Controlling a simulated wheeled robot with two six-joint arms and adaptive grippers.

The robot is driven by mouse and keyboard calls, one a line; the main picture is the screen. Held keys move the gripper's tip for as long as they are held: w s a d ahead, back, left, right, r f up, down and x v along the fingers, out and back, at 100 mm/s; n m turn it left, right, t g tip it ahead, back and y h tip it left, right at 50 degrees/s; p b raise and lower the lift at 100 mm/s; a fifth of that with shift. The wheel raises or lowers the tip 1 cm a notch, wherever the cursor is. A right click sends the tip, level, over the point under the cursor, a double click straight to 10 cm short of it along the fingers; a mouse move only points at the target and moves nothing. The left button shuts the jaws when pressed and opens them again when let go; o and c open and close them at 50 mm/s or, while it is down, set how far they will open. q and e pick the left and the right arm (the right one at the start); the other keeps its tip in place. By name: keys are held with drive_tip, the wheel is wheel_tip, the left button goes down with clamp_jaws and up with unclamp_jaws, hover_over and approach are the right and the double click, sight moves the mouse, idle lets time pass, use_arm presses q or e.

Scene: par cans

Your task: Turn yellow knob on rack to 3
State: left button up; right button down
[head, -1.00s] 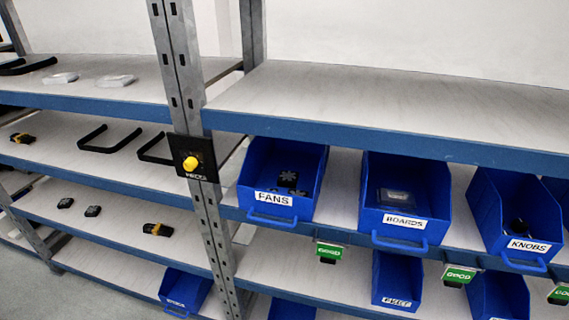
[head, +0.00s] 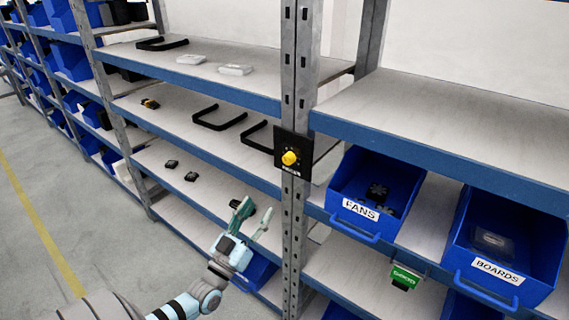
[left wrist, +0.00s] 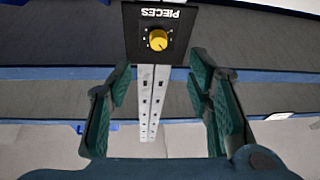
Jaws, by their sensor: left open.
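The yellow knob (head: 289,158) sits on a black square panel (head: 304,148) fixed to the grey rack upright. In the left wrist view the knob (left wrist: 158,40) shows on the panel, which appears upside down with the word PIECES and small marks around the knob. I cannot read the numbers or the knob's setting. My left gripper (head: 252,221) is open and empty, below and left of the panel, apart from it. In the left wrist view its two green-padded fingers (left wrist: 162,88) stand apart, with the knob beyond and between them. My right gripper is not in view.
The rack upright (head: 291,235) runs down below the panel. A blue FANS bin (head: 361,222) stands right of it and a BOARDS bin (head: 500,275) further right. Black handles (head: 219,118) lie on the shelf to the left. The floor at left is clear.

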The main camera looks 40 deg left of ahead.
sight(287, 162)
use_arm(q)
drive_tip(key=x, duration=0.4)
drive_tip(key=b+x, duration=0.1)
drive_tip(key=x, duration=0.8)
drive_tip(key=shift+w+r, duration=0.1)
drive_tip(key=shift+r, duration=0.4)
drive_tip(key=shift+w+r, duration=0.35)
drive_tip(key=shift+w, duration=0.1)
drive_tip(key=shift+c, duration=0.6)
clamp_jaws()
